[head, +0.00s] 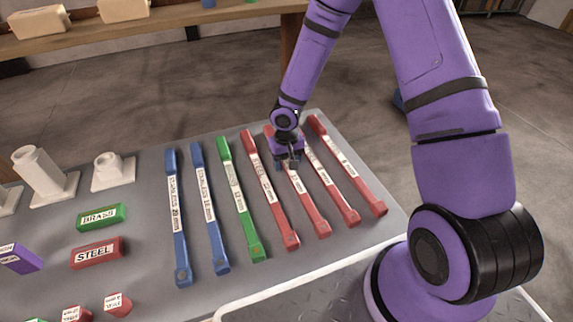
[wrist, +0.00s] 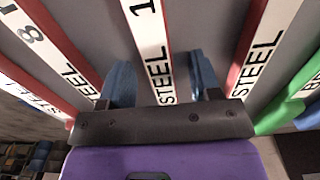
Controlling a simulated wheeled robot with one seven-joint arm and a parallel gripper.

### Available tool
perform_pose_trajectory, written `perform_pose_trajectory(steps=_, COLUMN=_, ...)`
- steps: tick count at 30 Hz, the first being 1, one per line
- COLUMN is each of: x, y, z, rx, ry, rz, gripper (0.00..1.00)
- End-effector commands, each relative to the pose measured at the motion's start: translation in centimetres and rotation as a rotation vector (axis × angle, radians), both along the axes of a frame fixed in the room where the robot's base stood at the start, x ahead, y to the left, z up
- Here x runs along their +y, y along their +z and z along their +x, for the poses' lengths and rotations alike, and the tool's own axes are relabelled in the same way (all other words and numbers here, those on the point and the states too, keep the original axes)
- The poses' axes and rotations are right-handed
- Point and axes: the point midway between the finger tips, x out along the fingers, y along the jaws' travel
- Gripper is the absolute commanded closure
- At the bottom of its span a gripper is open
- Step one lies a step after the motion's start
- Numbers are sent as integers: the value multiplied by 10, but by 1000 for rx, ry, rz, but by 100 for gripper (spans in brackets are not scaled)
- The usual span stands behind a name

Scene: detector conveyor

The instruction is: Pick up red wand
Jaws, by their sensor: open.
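Several red wands with white labels lie side by side on the grey table. The second red wand from the left (head: 308,203) runs under my gripper (head: 289,162), near its far end. In the wrist view, my gripper (wrist: 162,85) is open, with one blue fingertip on each side of a STEEL-labelled red wand (wrist: 152,45). Gaps show between both fingertips and this wand, and I cannot tell how far down the fingers reach. Another red wand (head: 270,190) lies to its left in the head view, and two more, the third (head: 333,190) and rightmost (head: 350,178), lie to its right.
A green wand (head: 242,214) and two blue wands, one (head: 180,220) left of the other (head: 209,215), lie left of the red ones. A green BRASS block (head: 102,217), a red STEEL block (head: 97,253) and white fittings (head: 45,177) stand further left.

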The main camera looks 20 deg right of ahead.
Motion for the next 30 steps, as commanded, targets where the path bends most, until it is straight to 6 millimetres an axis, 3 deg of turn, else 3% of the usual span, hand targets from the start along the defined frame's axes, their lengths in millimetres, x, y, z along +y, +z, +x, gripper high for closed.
perform_pose_trajectory(steps=7, x=0, y=-1, z=0, rx=-1, ry=0, rz=0, gripper=45)
perform_pose_trajectory(steps=14, x=0, y=-1, z=0, rx=0, ry=0, rz=0, gripper=98)
perform_pose_trajectory(steps=15, x=0, y=-1, z=0, rx=0, ry=0, rz=0, gripper=100)
perform_pose_trajectory(steps=30, x=4, y=9, z=-1, rx=-2, ry=1, rz=1, gripper=100)
